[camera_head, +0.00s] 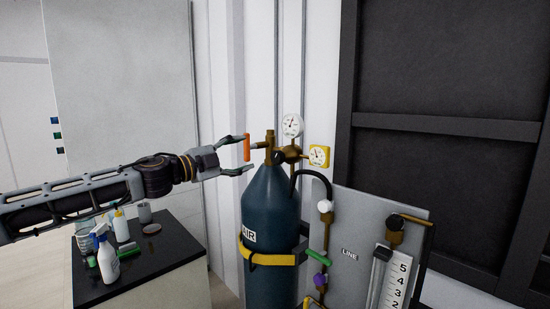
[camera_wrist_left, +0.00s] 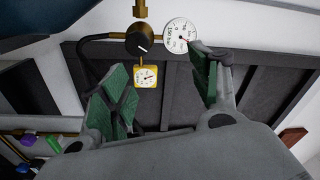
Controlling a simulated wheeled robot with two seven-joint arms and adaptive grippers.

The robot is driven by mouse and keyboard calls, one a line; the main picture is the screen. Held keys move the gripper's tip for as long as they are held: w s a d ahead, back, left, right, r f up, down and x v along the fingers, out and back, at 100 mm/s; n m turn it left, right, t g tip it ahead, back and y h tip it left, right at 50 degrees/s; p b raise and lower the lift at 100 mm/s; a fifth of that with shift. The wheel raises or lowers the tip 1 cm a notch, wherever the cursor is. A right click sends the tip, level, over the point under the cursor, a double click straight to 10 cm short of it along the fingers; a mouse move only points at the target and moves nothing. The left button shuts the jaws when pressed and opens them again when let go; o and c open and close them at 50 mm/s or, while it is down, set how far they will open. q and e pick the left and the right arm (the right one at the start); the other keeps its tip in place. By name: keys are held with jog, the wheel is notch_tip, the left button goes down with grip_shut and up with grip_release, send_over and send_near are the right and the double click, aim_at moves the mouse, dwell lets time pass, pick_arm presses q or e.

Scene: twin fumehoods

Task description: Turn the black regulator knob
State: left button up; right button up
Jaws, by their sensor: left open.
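The black regulator knob (camera_head: 279,157) is a small dark round knob on the brass regulator above the gas cylinder. In the left wrist view the knob (camera_wrist_left: 140,44) shows face-on with a white mark, between a white gauge and a yellow gauge. My left gripper (camera_head: 246,155) is open and empty, left of the knob and apart from it. In the wrist view its green-padded fingers (camera_wrist_left: 160,88) are spread, with the knob beyond them toward the top. An orange handle (camera_head: 247,147) overlaps the upper fingertip in the head view; I cannot tell if they touch. My right gripper is out of view.
The dark blue cylinder (camera_head: 268,207) stands upright in a yellow strap (camera_head: 267,259). A white gauge (camera_head: 292,125) and a yellow gauge (camera_head: 319,155) sit close to the knob. A grey panel (camera_head: 350,222) with valves is at right. A black counter (camera_head: 150,262) holds bottles at lower left.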

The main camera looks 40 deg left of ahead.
pick_arm(q)
notch_tip(320, 180, down, 3)
jog(key=m, duration=2.1)
jog(key=shift+w+g, duration=0.1)
jog(key=shift+g, duration=0.2)
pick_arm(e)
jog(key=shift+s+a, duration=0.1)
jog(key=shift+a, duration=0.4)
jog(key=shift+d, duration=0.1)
pick_arm(q)
jog(key=shift+w, duration=0.15)
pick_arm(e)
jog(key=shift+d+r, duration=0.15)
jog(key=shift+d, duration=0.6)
